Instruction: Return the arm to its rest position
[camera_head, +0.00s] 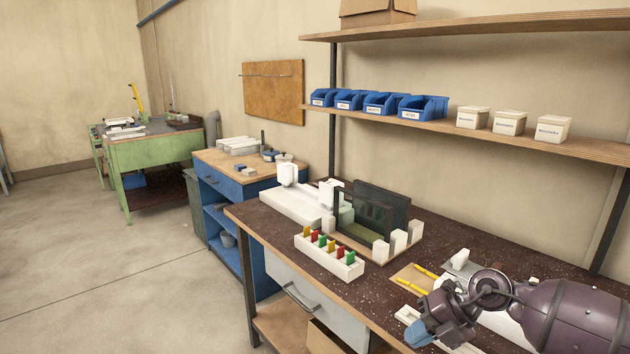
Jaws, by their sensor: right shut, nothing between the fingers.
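My right arm (575,318) comes in from the lower right over the front right end of the dark speckled bench (290,235). My right gripper (420,335) has blue fingertips and points left, near the bench's front edge. Its fingers are shut with nothing between them. The arm hides part of the white items under and behind it. My left gripper is not in the picture.
A white block with coloured clips (329,256) and a fixture with dark upright panels (375,212) stand left of the gripper. Yellow sticks (412,286) lie close behind it. A shelf (480,130) with blue bins (380,103) overhangs the back. Floor at left is clear.

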